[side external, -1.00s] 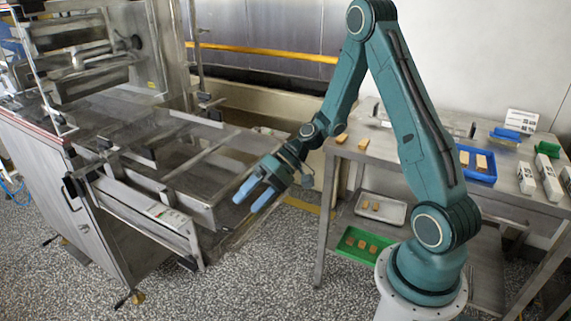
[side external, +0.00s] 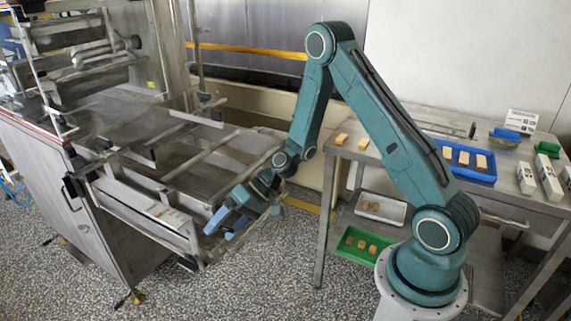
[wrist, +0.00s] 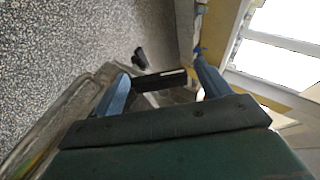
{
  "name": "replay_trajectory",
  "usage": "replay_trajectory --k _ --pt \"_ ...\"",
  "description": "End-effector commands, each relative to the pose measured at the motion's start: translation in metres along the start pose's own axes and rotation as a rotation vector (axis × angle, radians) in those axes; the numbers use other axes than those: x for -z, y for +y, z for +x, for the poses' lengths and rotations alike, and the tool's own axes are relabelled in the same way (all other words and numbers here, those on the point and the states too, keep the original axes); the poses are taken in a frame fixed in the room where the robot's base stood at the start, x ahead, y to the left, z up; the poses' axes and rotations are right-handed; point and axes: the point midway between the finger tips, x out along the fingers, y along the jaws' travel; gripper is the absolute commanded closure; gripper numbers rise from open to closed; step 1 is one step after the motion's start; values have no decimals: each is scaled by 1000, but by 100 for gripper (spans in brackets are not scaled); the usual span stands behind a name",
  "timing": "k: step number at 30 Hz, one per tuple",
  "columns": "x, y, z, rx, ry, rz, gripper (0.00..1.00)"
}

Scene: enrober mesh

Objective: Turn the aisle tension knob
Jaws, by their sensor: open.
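My gripper (side external: 224,224) is open, with two blue fingers, at the aisle-side front corner of the steel enrober machine (side external: 130,215). In the wrist view the fingers (wrist: 160,66) stand apart. A dark block (wrist: 160,81) shows between them, and a small black knob-like part (wrist: 140,58) lies just beyond, nearer the left finger. I cannot tell whether either is the tension knob, or whether a finger touches them. In the side view the gripper and wrist hide part of this corner. Another black knob-like part (side external: 188,263) sits low on the machine's front end.
A steel table (side external: 345,150) stands at the right with a blue tray (side external: 490,174) of tan bars and white boxes (side external: 548,182). A green tray (side external: 350,252) and a grey tray (side external: 390,215) lie on its lower shelf. Speckled floor (side external: 270,285) is open in front.

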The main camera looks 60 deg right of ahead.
Motion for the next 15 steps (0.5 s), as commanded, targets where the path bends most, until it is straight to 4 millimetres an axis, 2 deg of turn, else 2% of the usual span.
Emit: replay_trajectory --k 3,9,10,15 --pt "0 0 0 0 0 0 26" --pt "0 0 0 0 0 0 65" --pt "0 0 0 0 0 0 68" --pt "0 0 0 -13 -1 -7 68"
